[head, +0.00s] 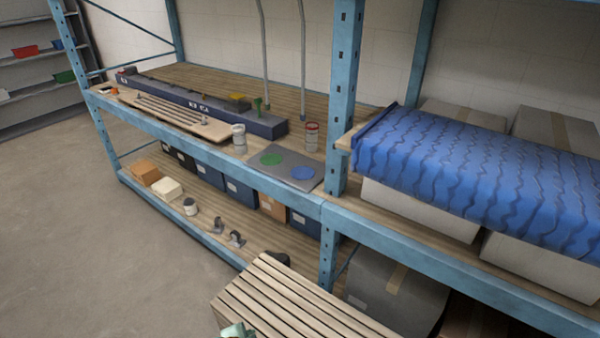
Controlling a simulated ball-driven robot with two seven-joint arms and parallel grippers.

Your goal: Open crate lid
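A wooden crate (300,306) with a slatted top stands at the bottom centre, in front of the blue rack. Its slatted lid (285,292) looks flat and closed. The near side of the crate is cut off by the bottom edge. A small pale green piece (237,331) shows at the crate's lower left corner; I cannot tell what it is. I see neither of my grippers for certain.
The blue rack's lower shelf (226,228) holds dark blue boxes (241,194) and small items. A blue tarp (450,175) covers pale boxes at the right. A grey box (392,290) stands right of the crate. The floor (90,240) at left is clear.

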